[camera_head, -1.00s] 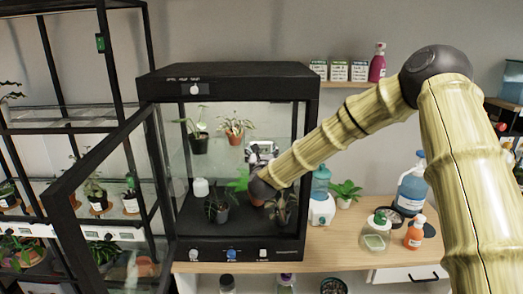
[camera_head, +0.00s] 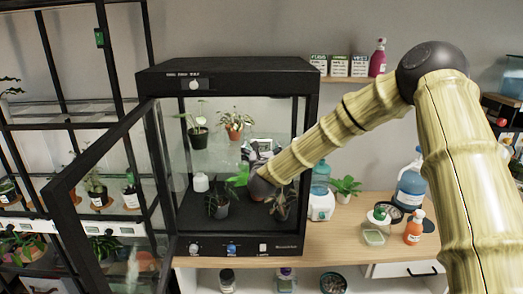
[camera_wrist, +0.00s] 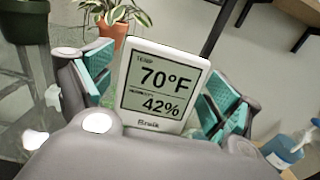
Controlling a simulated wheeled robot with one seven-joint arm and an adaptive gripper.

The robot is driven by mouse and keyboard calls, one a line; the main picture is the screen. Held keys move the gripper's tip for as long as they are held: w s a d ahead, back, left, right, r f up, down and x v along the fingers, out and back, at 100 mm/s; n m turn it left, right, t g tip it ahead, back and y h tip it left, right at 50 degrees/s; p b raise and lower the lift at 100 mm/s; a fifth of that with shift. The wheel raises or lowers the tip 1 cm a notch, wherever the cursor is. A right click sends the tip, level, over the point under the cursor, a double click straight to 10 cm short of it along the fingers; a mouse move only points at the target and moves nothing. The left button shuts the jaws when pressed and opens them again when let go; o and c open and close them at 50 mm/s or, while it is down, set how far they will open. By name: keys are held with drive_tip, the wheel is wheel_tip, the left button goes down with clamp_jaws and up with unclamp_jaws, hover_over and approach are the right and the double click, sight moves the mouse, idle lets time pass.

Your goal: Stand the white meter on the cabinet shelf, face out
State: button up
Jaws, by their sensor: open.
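The white meter (camera_wrist: 160,88) shows a large display reading 70°F and 42%, facing the wrist camera and slightly tilted in that picture. My gripper (camera_wrist: 160,95) is open, with one teal-padded finger on each side of the meter. Gaps show beside its upper edges; contact lower down is hidden. In the head view, my gripper (camera_head: 256,158) is inside the black cabinet (camera_head: 228,75), at about glass-shelf height, and the meter (camera_head: 266,144) shows small behind it. The meter's base is hidden, so I cannot tell how it rests on the glass shelf (camera_head: 214,160).
Two potted plants, one dark pot (camera_head: 198,138) and one terracotta pot (camera_head: 235,131), stand on the shelf left of my gripper. The glass door (camera_head: 115,200) is open to the left.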

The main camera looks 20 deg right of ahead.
drive_tip(key=shift+r, duration=0.15)
drive_tip(key=b+v, duration=0.5)
drive_tip(key=v, duration=0.6)
drive_tip(key=s+a+f+n+g+y, duration=0.25)
drive_tip(key=s+f+n, duration=0.45)
drive_tip(key=f, duration=0.6)
drive_tip(key=s+a+f+n+g+y, duration=0.1)
drive_tip(key=s+a+f+n+g, duration=0.15)
drive_tip(key=s+f+n, duration=0.8)
drive_tip(key=s+a+f+n+g+y, duration=0.25)
drive_tip(key=f+n, duration=0.25)
drive_tip(key=f, duration=1.1)
drive_tip(key=s+d+f+n+g, duration=0.2)
drive_tip(key=s+f+n, duration=0.3)
drive_tip(key=s, duration=0.6)
drive_tip(key=s+d+f+n+g, duration=0.2)
drive_tip(key=s+f+n+g, duration=0.2)
drive_tip(key=s, duration=0.7)
drive_tip(key=s+d+f+n+g+h, duration=0.1)
drive_tip(key=s+d+f+n+g, duration=0.1)
drive_tip(key=s+f+n+g, duration=0.2)
drive_tip(key=s+f+n, duration=0.1)
drive_tip(key=s+n, duration=0.2)
drive_tip(key=s, duration=0.4)
drive_tip(key=shift+f, duration=0.4)
drive_tip(key=shift+w, duration=0.1)
